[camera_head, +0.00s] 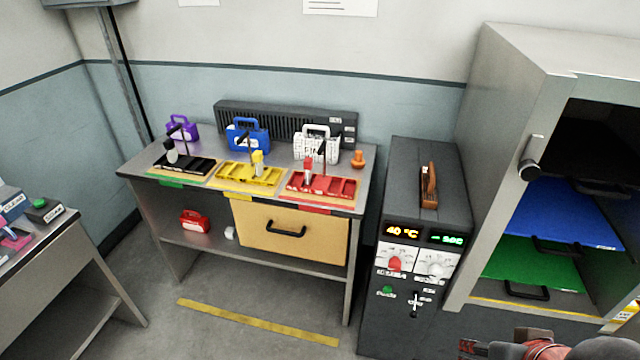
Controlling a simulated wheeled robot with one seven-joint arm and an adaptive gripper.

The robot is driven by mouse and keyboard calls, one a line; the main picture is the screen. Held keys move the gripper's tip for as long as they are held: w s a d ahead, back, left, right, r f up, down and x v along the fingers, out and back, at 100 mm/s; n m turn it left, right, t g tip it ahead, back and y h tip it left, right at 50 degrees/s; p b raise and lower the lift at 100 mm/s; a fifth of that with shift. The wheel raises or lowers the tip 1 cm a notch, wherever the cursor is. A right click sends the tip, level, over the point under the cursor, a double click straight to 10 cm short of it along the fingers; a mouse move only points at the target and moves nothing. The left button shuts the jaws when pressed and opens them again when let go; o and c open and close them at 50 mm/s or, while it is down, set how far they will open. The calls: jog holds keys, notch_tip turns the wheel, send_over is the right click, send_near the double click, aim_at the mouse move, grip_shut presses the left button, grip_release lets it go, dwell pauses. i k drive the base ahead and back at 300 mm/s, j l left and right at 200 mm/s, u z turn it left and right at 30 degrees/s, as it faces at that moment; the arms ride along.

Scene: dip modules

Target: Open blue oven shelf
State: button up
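The blue oven shelf (570,210) is inside the tall grey oven (512,100) at the right. A black handle (556,246) is on its front edge. The blue shelf lies below a dark shelf and above a green shelf (530,262), and looks level with the others' fronts. My gripper (480,347), red-brown and dark, shows only in part at the bottom right edge, below and in front of the oven. Whether its fingers are open or shut cannot be made out, and nothing is seen in it.
A black control cabinet (428,180) with displays and knobs stands left of the oven. A workbench (368,185) with colored trays and cases stands at centre. Open floor (240,290) lies in front of it.

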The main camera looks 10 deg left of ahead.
aim_at(549, 208)
jog(key=u, duration=1.3)
jog(key=z, duration=2)
jog(key=i+j+z, duration=0.1)
jog(key=j+z, duration=0.4)
jog(key=j, duration=0.25)
